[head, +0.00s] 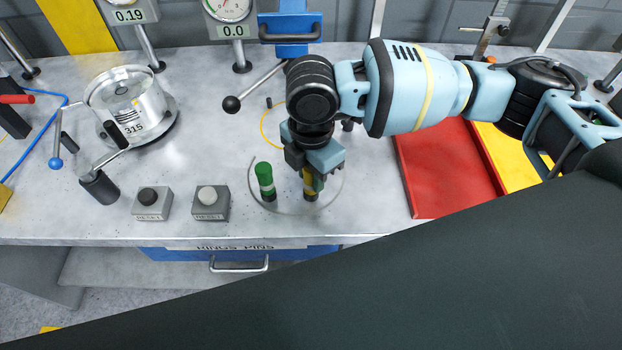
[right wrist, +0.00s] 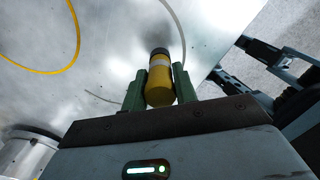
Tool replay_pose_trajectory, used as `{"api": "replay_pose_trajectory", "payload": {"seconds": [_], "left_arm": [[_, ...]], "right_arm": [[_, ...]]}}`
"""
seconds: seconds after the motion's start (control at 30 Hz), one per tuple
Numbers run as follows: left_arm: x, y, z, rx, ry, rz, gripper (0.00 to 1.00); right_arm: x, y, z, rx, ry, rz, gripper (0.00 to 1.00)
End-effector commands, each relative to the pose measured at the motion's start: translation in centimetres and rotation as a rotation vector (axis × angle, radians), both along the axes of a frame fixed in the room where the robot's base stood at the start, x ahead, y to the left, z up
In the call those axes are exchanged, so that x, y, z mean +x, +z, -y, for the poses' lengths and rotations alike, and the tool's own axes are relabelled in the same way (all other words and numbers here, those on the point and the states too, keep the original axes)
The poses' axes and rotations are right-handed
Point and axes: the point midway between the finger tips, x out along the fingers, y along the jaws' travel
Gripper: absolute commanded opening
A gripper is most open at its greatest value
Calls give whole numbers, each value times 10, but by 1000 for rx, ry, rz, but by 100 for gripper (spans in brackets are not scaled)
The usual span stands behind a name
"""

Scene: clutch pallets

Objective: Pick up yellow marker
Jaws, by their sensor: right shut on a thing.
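The yellow marker (head: 309,186) stands near the front edge of the metal bench, partly hidden by my right gripper. In the right wrist view the yellow marker (right wrist: 160,82) has a pale band and a dark end, and sits between the two green fingers. My right gripper (head: 313,180) is shut on it from above; the gripper also shows in the right wrist view (right wrist: 160,88). I cannot tell whether the marker touches the bench. A green marker (head: 265,181) stands upright just left of the gripper. My left gripper is not in view.
Two grey button boxes, one with a black button (head: 148,202) and one with a white button (head: 208,202), sit to the left. A red tray (head: 450,172) lies to the right. A round metal fixture (head: 133,105) stands at the back left. A blue drawer (head: 220,255) is below the bench edge.

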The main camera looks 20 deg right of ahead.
Motion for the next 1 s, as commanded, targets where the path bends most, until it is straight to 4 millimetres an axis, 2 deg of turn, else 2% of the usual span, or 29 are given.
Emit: {"api": "replay_pose_trajectory", "payload": {"seconds": [0.43, 0.57, 0.7, 1.0], "left_arm": [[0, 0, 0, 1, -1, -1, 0], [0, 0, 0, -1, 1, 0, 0], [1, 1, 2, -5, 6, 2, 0], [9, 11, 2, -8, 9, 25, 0]], "right_arm": [[1, 7, 0, 1, 0, 2, 5], [1, 19, 0, 2, 0, 2, 5], [1, 39, -1, 2, 0, 3, 5], [-70, 44, -32, 2, 9, 2, 5]]}}
